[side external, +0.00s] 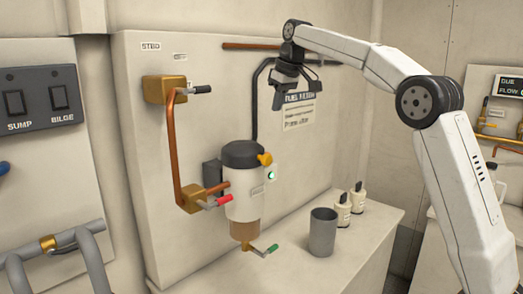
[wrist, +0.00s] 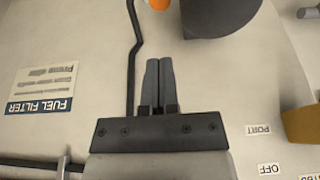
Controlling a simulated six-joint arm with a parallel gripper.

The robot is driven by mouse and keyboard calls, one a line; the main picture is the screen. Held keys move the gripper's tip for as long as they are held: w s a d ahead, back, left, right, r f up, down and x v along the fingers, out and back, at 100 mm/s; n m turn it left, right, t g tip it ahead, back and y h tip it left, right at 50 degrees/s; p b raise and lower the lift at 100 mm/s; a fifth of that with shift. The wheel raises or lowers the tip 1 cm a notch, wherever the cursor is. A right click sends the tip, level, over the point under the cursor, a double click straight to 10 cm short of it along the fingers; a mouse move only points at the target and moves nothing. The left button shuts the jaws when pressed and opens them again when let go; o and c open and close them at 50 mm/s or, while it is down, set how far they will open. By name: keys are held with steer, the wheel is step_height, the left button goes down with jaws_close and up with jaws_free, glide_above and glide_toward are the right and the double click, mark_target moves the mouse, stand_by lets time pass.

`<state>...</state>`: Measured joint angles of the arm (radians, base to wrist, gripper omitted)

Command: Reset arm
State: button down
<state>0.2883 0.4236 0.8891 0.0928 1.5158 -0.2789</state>
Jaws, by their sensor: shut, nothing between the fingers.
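My gripper (side external: 278,99) is raised in front of the white panel, above the fuel filter and below the copper pipe at the top. In the wrist view my gripper (wrist: 159,62) has its two grey fingers side by side, shut with nothing between them. The fuel filter (side external: 243,200) has a dark cap, a white body and an amber bowl. The filter's dark cap (wrist: 215,15) shows at the top of the wrist view. My gripper is apart from the filter.
Valves with a black handle (side external: 201,89), red handle (side external: 216,202) and green handle (side external: 265,251) stick out near the filter. A grey cup (side external: 322,233) and two small white bottles (side external: 343,210) stand on the counter (side external: 300,270). A switch panel (side external: 38,100) is at left.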

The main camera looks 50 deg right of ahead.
steer(key=s+d+f+m+g, duration=0.15)
steer(key=f+m, duration=0.25)
steer(key=f, duration=0.8)
steer(key=s+f+m, duration=0.3)
steer(key=f+m, duration=0.1)
steer(key=f, duration=0.8)
steer(key=s+a+f+n, duration=0.4)
steer(key=s+a, duration=0.3)
steer(key=s, duration=0.2)
steer(key=s+a+f+n, duration=0.4)
steer(key=s+a+f, duration=0.3)
steer(key=s, duration=0.3)
steer(key=shift+a, duration=0.55)
steer(key=shift+s+f, duration=0.1)
